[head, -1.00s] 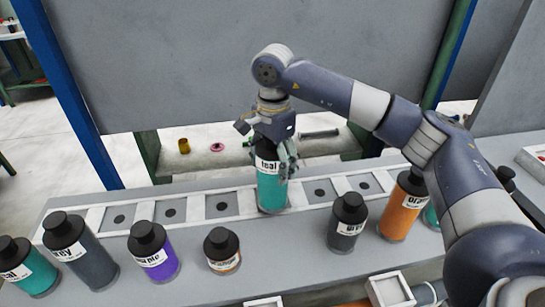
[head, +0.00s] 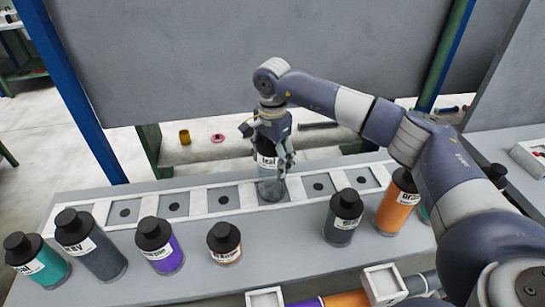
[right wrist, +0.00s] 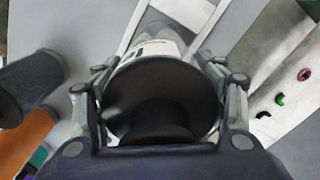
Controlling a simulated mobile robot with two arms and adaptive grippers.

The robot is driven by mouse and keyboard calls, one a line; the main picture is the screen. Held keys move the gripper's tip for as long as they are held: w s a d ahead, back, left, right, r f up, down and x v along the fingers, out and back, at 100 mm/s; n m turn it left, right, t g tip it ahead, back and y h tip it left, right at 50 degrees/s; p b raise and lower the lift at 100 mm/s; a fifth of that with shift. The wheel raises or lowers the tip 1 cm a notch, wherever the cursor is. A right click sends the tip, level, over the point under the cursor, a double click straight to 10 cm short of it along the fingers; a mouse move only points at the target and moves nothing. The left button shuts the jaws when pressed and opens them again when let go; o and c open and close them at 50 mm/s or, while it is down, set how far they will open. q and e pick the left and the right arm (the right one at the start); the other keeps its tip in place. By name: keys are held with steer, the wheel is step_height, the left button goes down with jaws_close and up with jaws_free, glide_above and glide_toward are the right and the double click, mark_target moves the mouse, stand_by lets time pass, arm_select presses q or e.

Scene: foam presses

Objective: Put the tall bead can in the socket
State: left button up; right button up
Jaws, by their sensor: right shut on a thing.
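The can stands upright over a middle socket of the white-framed row (head: 295,188). Its lower body looks clear and grey, with no teal showing. I cannot tell how deep its base sits. In the right wrist view, the fingers flank its black lid (right wrist: 165,95), and its clear body (right wrist: 158,32) shows beyond. My left gripper is not in view.
Framed sockets on both sides are empty. In front stand teal (head: 38,262), grey (head: 92,248), purple (head: 160,247) and short orange (head: 225,243) cans at left. A dark grey can (head: 343,218) and a tall orange can (head: 398,203) stand at right, near my arm.

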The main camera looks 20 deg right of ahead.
steer(key=shift+f, duration=0.2)
steer(key=o, duration=1.8)
steer(key=shift+r, duration=0.1)
steer(key=shift+c, duration=0.2)
steer(key=shift+r, duration=0.3)
step_height(320, 180, up, 10)
steer(key=b, duration=0.3)
steer(key=shift+r, duration=0.25)
steer(key=shift+r+b, duration=0.35)
steer(key=shift+r, duration=0.25)
